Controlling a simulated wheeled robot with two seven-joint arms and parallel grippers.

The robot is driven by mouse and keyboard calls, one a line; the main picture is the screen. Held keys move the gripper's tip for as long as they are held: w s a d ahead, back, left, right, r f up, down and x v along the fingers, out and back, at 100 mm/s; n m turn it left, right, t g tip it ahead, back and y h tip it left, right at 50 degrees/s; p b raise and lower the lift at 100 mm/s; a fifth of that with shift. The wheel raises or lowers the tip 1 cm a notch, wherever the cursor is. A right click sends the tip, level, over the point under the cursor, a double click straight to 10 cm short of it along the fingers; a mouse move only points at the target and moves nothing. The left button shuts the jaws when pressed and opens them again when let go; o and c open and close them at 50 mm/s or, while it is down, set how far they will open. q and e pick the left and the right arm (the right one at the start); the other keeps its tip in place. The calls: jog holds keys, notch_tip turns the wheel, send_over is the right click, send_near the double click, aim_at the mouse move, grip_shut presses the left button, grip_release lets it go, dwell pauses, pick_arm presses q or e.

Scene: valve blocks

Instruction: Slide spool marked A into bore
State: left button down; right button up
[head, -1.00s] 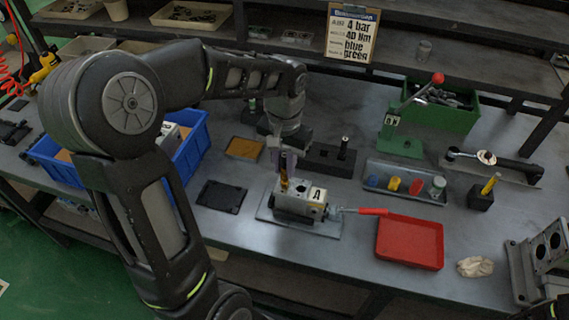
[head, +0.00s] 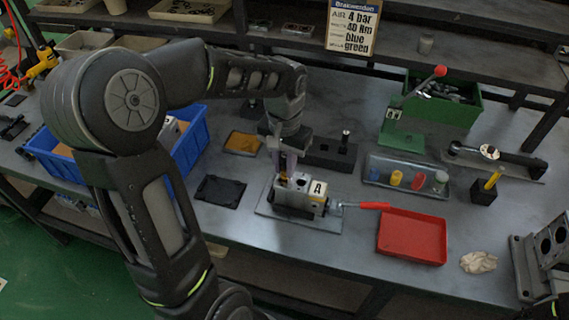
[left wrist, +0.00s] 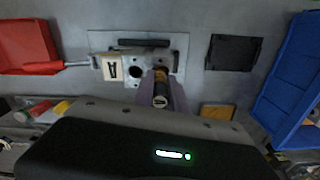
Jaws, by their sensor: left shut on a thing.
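My left gripper (head: 287,163) points down over the left end of the grey valve block (head: 292,197), which bears a label A. It is shut on a dark spool with a brassy band (left wrist: 160,90). Only a little of the spool (head: 283,177) shows above the block in the head view. Its lower end stands at the block's left bore, apparently partly inside; the depth is hidden. An open dark bore (left wrist: 135,72) lies beside it. The block also shows in the left wrist view (left wrist: 112,68). My right gripper is not in view.
A red-handled lever (head: 362,206) sticks out right of the block, towards a red tray (head: 411,259). A black holder (head: 326,164) stands behind. A black mat (head: 220,192) and blue bin (head: 194,152) lie left. A tray (head: 374,184) of coloured parts is back right.

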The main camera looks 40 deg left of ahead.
pick_arm(q)
jog(key=shift+f+b, duration=0.7)
jog(key=shift+f, duration=0.3)
jog(key=c, duration=1.3)
grip_release()
jog(key=shift+o, duration=0.2)
notch_tip(320, 180, up, 8)
